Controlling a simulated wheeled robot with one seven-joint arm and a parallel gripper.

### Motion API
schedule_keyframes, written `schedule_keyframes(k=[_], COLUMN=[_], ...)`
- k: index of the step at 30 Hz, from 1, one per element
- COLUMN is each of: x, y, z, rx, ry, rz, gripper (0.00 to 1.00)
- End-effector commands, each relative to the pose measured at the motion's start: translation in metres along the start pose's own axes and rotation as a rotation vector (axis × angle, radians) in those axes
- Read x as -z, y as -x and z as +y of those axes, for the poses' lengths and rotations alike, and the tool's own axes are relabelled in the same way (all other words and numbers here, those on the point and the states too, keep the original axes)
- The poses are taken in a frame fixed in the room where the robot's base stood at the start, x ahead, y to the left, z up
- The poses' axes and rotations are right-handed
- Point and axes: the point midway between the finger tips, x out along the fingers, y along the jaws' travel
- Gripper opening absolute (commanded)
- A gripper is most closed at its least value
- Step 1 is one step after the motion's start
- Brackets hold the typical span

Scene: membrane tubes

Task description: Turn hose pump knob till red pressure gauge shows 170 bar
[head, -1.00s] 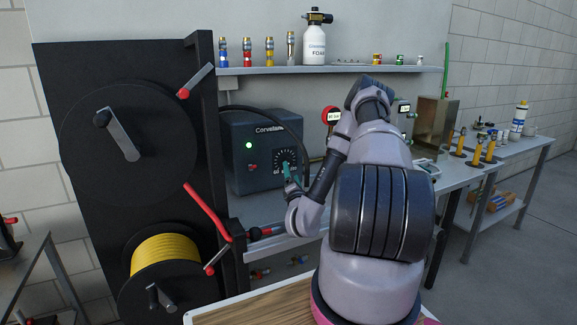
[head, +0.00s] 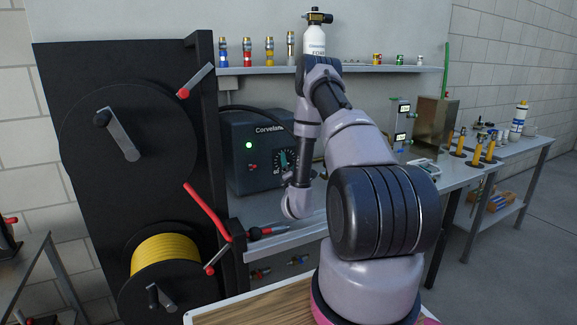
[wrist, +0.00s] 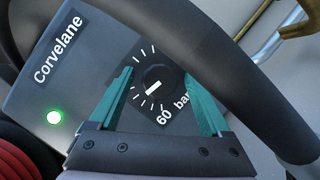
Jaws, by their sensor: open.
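The hose pump is a dark box (head: 240,170) marked Corvelane with a lit green lamp, on the bench. Its knob is on a black dial (head: 285,158) at its front right. In the wrist view the knob (wrist: 158,79) is round and black with a white pointer toward the lower left. White ticks and the words "60" and "bar" surround it. My gripper (wrist: 160,74) is open, its two teal fingers on either side of the knob in this view; I cannot tell whether they touch it. The red pressure gauge is hidden behind my arm in the head view.
A black hose (wrist: 225,70) curves close beside my right finger. Hose reels (head: 130,135) stand left. A shelf (head: 400,68) with bottle and nozzles is above; the bench (head: 265,212) extends right with a metal box (head: 432,125).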

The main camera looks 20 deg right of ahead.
Motion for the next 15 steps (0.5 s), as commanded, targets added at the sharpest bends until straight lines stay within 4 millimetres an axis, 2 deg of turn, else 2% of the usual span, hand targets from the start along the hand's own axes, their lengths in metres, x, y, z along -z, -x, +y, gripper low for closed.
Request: schedule_keyframes(k=[6,8,12,13,15], x=[0.0002,0.0002,0.0002,0.0003,0.0003], y=[-0.0002,-0.0001,0.0,0.0001,0.0001], z=[0.0001,0.0,0.0,0.0,0.0], rx=[0.0,0.0,0.0,0.0,0.0], ry=[0.0,0.0,0.0,0.0,0.0], rz=[0.001,0.001,0.001,0.001,0.001], gripper=[0.81,0.62,0.09,0.0,0.0])
